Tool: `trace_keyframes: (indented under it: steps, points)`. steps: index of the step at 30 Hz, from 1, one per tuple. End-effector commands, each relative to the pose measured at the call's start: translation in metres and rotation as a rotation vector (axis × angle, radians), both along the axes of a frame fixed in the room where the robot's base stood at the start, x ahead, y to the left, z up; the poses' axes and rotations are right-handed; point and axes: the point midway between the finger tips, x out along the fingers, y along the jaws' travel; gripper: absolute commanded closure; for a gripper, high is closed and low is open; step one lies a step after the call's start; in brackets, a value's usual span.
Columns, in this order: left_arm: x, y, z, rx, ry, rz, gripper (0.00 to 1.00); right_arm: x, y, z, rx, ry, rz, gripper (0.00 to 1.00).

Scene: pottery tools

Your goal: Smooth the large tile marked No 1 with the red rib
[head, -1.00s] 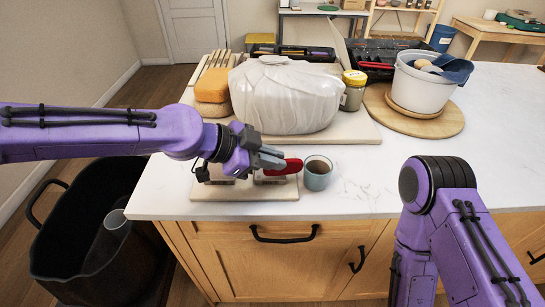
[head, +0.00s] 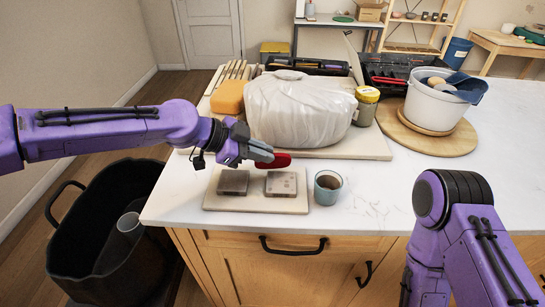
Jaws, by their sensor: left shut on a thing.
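My left gripper (head: 262,154) is shut on the red rib (head: 280,162), which sticks out to the right of its fingertips. The rib shows just behind the right tile and looks held above the counter. Two square grey tiles lie side by side on a pale board (head: 256,205) near the counter's front edge. The left tile (head: 233,182) is darker and plain. The right tile (head: 281,184) is lighter with small dark spots. I cannot read a number on either. My right arm is at the right, with its gripper out of view.
A cup of dark liquid (head: 328,188) stands just right of the board. Behind are a plastic-wrapped lump (head: 300,110), an orange sponge (head: 229,97), a yellow-lidded jar (head: 366,105) and a white bucket (head: 432,105). A black bin (head: 85,255) stands on the floor at left. The right counter is clear.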

Motion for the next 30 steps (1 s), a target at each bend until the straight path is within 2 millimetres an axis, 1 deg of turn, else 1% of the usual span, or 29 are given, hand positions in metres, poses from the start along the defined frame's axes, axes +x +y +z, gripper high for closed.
trace_keyframes:
  steps: [3,14,28,30]
  points:
    - [0.004,0.004,0.0,0.0,0.0,0.0,1.0,0.0,0.0,0.001,0.0,0.0,0.0,0.57]
    - [0.004,0.003,-0.001,0.0,0.0,0.0,1.0,0.0,0.0,0.0,0.0,0.0,0.0,0.57]
    - [0.004,0.003,-0.015,0.0,0.001,0.001,1.0,0.0,0.0,-0.011,0.0,0.0,0.0,0.57]
    - [0.004,0.003,-0.014,0.0,0.0,0.0,1.0,0.0,0.0,-0.01,0.0,0.0,0.0,0.57]
